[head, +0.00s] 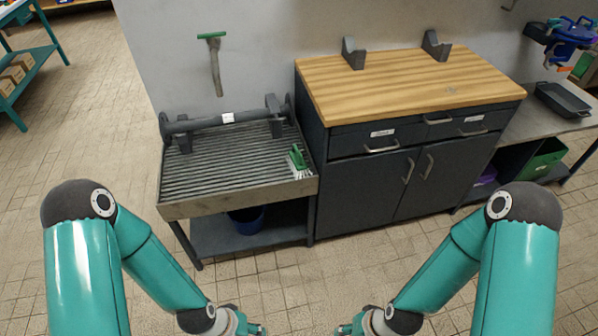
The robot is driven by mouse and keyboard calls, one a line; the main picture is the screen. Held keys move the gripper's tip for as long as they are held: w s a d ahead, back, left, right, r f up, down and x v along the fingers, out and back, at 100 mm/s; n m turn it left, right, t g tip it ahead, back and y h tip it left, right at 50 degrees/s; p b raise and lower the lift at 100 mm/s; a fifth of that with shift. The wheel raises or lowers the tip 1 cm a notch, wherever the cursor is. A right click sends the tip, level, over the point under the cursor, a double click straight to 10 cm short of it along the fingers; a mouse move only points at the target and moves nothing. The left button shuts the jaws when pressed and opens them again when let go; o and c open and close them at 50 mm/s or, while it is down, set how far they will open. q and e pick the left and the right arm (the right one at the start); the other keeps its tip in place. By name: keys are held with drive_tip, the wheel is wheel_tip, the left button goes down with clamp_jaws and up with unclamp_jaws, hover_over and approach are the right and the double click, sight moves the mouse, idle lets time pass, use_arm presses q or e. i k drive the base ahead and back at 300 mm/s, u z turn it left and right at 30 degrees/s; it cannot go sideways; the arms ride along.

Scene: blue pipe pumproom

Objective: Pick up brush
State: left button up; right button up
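A small brush (298,161) with a green handle and pale bristles lies at the right end of a grey ribbed draining table (240,199). A squeegee-like tool (213,62) with a green head hangs on the wall above that table. My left gripper (262,331) and my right gripper (338,330) are at the bottom edge, mostly cut off, in front of the furniture and well apart from the brush. Whether their fingers are open or shut does not show.
A dark grey roller or pipe (220,119) rests on supports at the table's back. A wood-topped cabinet (410,85) with grey brackets stands to the right. A blue bucket (246,220) is on the lower shelf. The tiled floor (290,285) in front is clear.

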sight(298, 164)
drive_tip(key=z, duration=0.25)
drive_tip(key=i, duration=1.2)
drive_tip(key=z, duration=0.35)
